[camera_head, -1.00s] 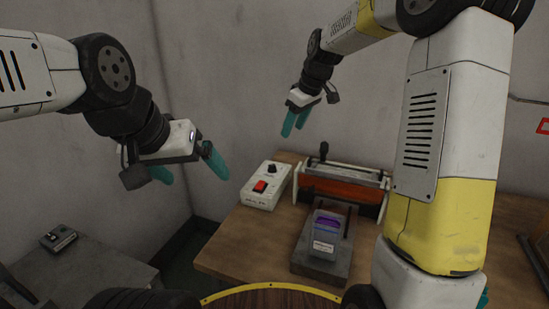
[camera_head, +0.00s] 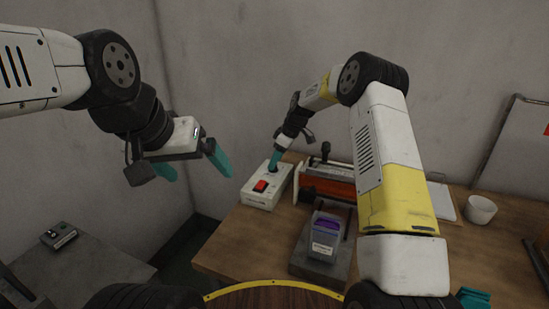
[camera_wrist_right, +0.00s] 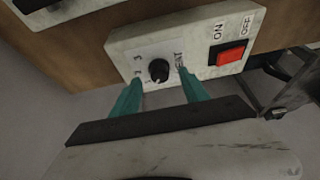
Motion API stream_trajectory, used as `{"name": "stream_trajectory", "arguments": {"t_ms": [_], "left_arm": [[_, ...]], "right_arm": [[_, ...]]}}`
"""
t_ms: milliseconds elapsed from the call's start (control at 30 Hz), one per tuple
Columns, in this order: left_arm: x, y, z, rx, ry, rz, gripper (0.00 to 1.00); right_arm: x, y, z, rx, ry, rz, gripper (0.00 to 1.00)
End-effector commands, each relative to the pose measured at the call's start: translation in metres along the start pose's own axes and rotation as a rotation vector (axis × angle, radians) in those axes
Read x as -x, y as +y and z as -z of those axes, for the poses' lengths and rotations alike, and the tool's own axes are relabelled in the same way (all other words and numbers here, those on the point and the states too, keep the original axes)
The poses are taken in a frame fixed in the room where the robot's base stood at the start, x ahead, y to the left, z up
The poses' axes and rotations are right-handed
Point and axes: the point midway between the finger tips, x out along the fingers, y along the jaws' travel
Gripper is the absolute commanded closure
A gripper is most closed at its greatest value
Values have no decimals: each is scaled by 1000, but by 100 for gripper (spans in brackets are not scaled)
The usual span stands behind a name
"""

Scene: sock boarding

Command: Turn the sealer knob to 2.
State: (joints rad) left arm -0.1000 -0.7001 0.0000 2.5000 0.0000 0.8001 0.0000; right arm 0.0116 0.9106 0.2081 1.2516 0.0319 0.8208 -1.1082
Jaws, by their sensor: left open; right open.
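The sealer's control box (camera_head: 255,197) is pale, with a red switch (camera_head: 261,186), on the wooden table. Its black round knob (camera_wrist_right: 159,70) shows in the right wrist view beside printed digits; a 3 is legible, but I cannot tell the setting. My right gripper is open, its teal fingertips (camera_wrist_right: 160,82) on either side of the knob and apart from it in that view. In the head view the right gripper (camera_head: 274,160) is over the box's back end and hides the knob. My left gripper (camera_head: 197,170) is open and empty, in the air left of the box.
The sealer (camera_head: 325,188), with an orange-red front, stands right of the box. A grey device with a purple screen (camera_head: 326,232) sits on a dark block in front. A white cup (camera_head: 481,210) is at the right. A small device (camera_head: 59,235) lies on the grey left table.

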Motion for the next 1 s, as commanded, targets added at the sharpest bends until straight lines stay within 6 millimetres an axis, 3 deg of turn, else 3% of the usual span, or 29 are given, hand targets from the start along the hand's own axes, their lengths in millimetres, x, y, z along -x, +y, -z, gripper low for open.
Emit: {"name": "stream_trajectory", "arguments": {"t_ms": [200,467,733,1000], "left_arm": [[0,0,0,0,0,0,6],[0,0,0,0,0,0,6],[0,0,0,0,0,0,6],[0,0,0,0,0,0,6]], "right_arm": [[-17,0,0,-1,0,0,47],[-18,0,0,-1,0,-1,47],[-18,0,0,-1,0,-1,100],[-18,0,0,-18,0,-9,100]]}}
